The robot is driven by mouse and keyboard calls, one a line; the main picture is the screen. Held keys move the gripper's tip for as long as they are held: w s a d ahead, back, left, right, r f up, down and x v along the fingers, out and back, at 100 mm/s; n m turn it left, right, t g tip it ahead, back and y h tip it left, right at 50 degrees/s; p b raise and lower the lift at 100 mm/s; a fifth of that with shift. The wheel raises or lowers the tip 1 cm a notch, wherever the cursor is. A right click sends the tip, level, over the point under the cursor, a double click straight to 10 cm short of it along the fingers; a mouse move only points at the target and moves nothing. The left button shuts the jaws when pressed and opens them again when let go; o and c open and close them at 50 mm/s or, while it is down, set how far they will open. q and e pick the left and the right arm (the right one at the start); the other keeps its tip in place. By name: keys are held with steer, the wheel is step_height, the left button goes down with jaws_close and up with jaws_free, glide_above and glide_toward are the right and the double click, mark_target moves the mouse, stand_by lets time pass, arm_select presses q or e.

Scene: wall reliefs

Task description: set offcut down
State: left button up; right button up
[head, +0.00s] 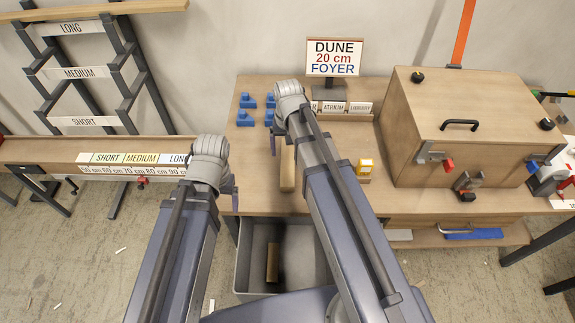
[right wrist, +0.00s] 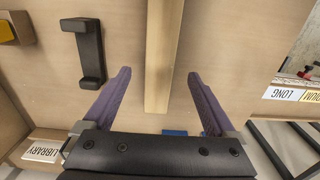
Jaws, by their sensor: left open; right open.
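A pale wooden offcut (head: 287,168) lies on the workbench, partly hidden by my right arm. In the right wrist view the offcut (right wrist: 164,50) runs between the two purple fingers, with a gap on each side. My right gripper (right wrist: 158,82) is open around it and not closed on it. In the head view that gripper (head: 274,143) is mostly hidden behind its own wrist. My left gripper (head: 235,198) is open and empty at the bench's front left corner. Another wooden piece (head: 272,262) lies in the grey bin (head: 243,270) below the bench.
A sign (head: 334,57) reads DUNE, 20 cm, FOYER. Blue blocks (head: 246,118) stand at the back left of the bench. A large wooden box (head: 460,120) fills the right side. A length-marked ledge (head: 60,150) and a rack (head: 80,72) stand at left.

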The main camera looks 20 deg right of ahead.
mark_target(288, 161)
step_height(288, 161, down, 5)
steer(key=b, duration=0.4)
steer(key=shift+w, duration=0.1)
steer(key=shift+r, duration=0.15)
jaws_close()
stand_by(0.4)
